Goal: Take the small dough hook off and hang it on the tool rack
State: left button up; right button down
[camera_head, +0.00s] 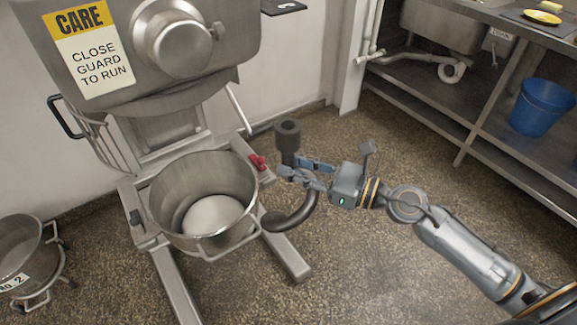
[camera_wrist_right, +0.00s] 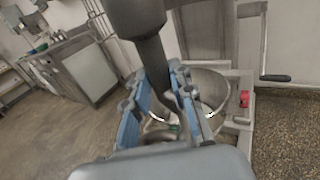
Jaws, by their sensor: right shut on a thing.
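The dark grey dough hook (camera_head: 289,138) is held upright in my right gripper (camera_head: 300,172), off the mixer and to the right of the bowl. Its hollow collar points up and its curved end hangs below the fingers, close to the bowl's right side in the head view. In the right wrist view the hook's shaft (camera_wrist_right: 152,55) runs between the blue finger pads of my right gripper (camera_wrist_right: 165,98), which are shut on it. The mixer (camera_head: 165,45) stands at the upper left. I do not see the tool rack or my left gripper.
The mixer bowl (camera_head: 163,212) holds pale dough (camera_head: 212,216). A wheeled bowl (camera_head: 25,250) stands at the lower left. A steel bench (camera_head: 470,115) with a blue bucket (camera_head: 543,107) on its lower shelf is at the right. Open speckled floor (camera_head: 375,140) lies between.

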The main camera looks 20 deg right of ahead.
jog(key=shift+b+v, duration=0.65)
jog(key=shift+v, duration=0.3)
jog(key=shift+s+d+r, duration=0.1)
jog(key=shift+s+d, duration=0.05)
jog(key=shift+d, duration=0.05)
